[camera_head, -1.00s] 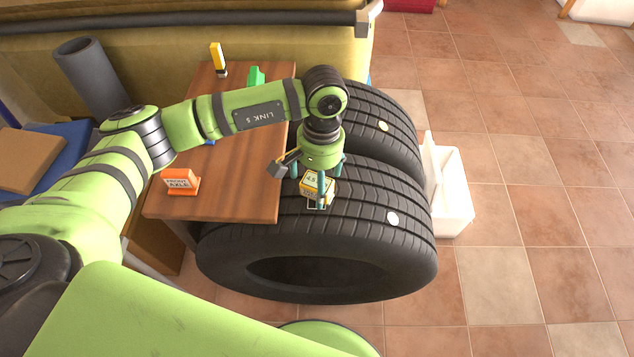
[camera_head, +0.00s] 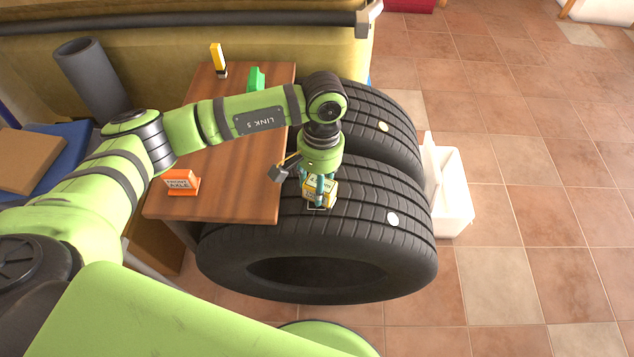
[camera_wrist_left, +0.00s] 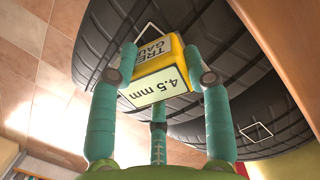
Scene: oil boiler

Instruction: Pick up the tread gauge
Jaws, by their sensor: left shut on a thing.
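The tread gauge (camera_head: 322,194) is a yellow block with a pale label, at the top of the nearer black tire (camera_head: 370,222). In the left wrist view the tread gauge (camera_wrist_left: 156,84) shows "4.5 mm" on a pale face and part of its name on a yellow face. My left gripper (camera_head: 318,190) points down over the tire and is shut on the gauge. In the wrist view the teal fingers of my left gripper (camera_wrist_left: 160,75) press on it from both sides, with a third finger below. My right gripper is not in view.
A wooden table (camera_head: 240,195) left of the tires bears an orange "axle" sign (camera_head: 181,182), a green object (camera_head: 256,78) and a yellow-black object (camera_head: 218,60). A second tire (camera_head: 385,115) lies behind. A white bin (camera_head: 450,190) stands to the right; tiled floor beyond is clear.

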